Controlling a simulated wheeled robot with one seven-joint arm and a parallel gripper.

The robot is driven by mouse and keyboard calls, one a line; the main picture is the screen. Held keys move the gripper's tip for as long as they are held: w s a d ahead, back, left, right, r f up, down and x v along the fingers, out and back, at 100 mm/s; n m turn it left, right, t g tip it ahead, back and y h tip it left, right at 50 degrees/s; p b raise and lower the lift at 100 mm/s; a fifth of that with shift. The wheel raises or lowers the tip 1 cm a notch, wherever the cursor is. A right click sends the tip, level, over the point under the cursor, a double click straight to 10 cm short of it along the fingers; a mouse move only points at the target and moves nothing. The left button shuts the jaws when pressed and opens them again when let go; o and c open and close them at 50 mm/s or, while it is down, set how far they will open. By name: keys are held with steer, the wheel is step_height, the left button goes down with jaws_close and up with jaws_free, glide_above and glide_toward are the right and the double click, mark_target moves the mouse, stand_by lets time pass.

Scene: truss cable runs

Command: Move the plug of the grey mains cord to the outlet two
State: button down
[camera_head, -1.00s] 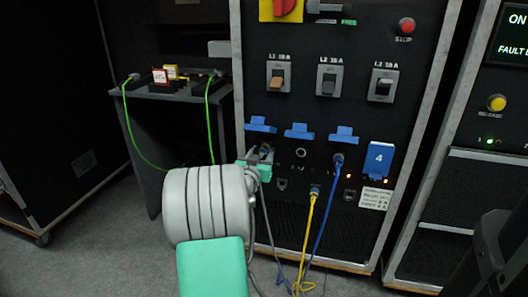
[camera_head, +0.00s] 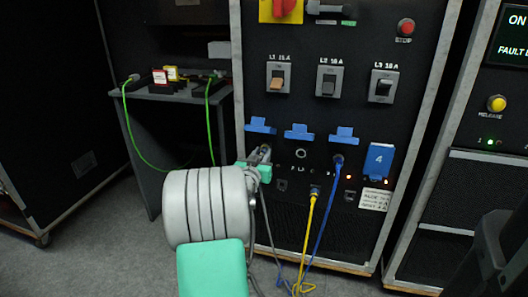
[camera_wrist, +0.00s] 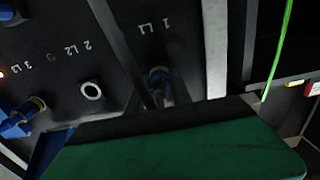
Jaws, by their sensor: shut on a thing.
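My gripper (camera_head: 255,168), with green fingertips, is shut on the grey plug (camera_head: 264,153) at outlet one, the leftmost of the row under the breakers. The plug also shows between the fingers in the wrist view (camera_wrist: 158,82); it appears to be in the outlet, but how deep is hidden. The grey mains cord (camera_head: 268,228) hangs down from it to the floor. Outlet two (camera_head: 301,153), a pale ring in the middle of the row, is empty under its raised blue lid (camera_head: 299,132). It also shows in the wrist view (camera_wrist: 92,90).
A blue plug (camera_head: 338,160) sits in outlet three, right of outlet two. A yellow plug (camera_head: 315,192) sits lower, below outlet two. Their cords hang near the grey cord. A blue cover marked 4 (camera_head: 379,159) is at the right. A side shelf (camera_head: 170,94) carries green cables.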

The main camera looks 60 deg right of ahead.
steer(key=shift+r+n+p, duration=0.1)
steer(key=shift+n+p, duration=0.5)
steer(key=shift+n, duration=0.8)
steer(key=shift+r+n+p, duration=0.15)
steer(key=shift+n+p, duration=0.35)
steer(key=shift+n, duration=0.9)
steer(key=shift+d+n+p, duration=0.1)
steer(key=shift+n+p, duration=0.5)
steer(key=shift+p, duration=0.1)
steer(key=shift+n+p, duration=0.35)
steer(key=shift+n, duration=0.45)
